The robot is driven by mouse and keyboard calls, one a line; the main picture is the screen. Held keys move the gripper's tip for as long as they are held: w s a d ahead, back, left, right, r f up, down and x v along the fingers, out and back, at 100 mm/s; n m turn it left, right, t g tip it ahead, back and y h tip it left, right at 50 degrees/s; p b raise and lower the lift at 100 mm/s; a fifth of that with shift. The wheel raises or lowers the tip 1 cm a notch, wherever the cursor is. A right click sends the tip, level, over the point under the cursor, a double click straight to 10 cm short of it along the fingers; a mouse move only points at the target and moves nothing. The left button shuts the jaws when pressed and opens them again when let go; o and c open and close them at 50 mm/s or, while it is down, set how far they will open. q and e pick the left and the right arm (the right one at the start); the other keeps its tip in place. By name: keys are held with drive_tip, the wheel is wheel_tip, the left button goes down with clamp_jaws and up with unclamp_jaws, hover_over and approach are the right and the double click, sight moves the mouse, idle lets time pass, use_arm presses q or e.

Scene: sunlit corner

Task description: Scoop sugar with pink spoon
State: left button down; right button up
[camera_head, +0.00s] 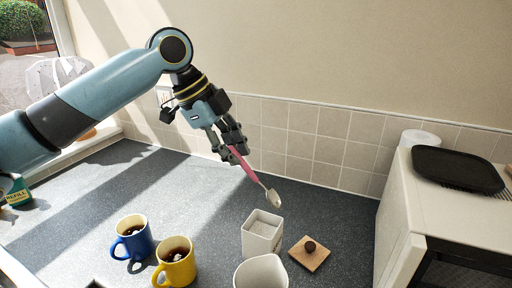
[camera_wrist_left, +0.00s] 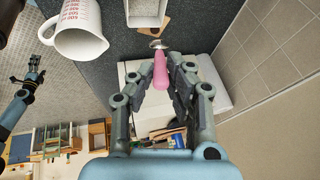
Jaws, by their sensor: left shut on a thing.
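My left gripper (camera_head: 233,157) is shut on the pink handle of the spoon (camera_head: 250,174). The spoon slants down to the right, and its metal bowl hangs in the air above and behind the white square sugar container (camera_head: 262,240). The container is open at the top and looks to hold white sugar. In the left wrist view, the pink spoon (camera_wrist_left: 160,72) sits between the fingertips, with its metal bowl pointing to the top. Part of the white container (camera_wrist_left: 146,12) shows at the top edge there.
A wooden lid (camera_head: 309,258) lies right of the container. A white jug (camera_head: 261,274) stands in front. A blue mug (camera_head: 134,240) and a yellow mug (camera_head: 176,264) with dark drink stand left. A white appliance (camera_head: 400,205) bounds the right; the tiled wall is behind.

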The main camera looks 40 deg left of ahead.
drive_tip(key=s+g, duration=0.1)
drive_tip(key=s, duration=0.6)
use_arm(q)
wheel_tip(320, 180, down, 7)
drive_tip(key=s+a+b, duration=0.1)
drive_tip(key=s+b, duration=0.1)
drive_tip(key=b, duration=0.2)
drive_tip(key=shift+a+t, duration=0.2)
drive_tip(key=shift+t, duration=0.1)
use_arm(e)
drive_tip(key=shift+t, duration=0.3)
drive_tip(key=w+f, duration=0.1)
drive_tip(key=f, duration=0.1)
drive_tip(key=w+f, duration=0.2)
drive_tip(key=shift+w+f, duration=0.2)
use_arm(q)
drive_tip(key=shift+s+f+b, duration=0.1)
drive_tip(key=shift+f+b, duration=0.25)
drive_tip(key=shift+f, duration=0.05)
use_arm(e)
drive_tip(key=shift+s+a+f, duration=0.1)
drive_tip(key=shift+a+f, duration=0.15)
drive_tip(key=shift+f, duration=0.05)
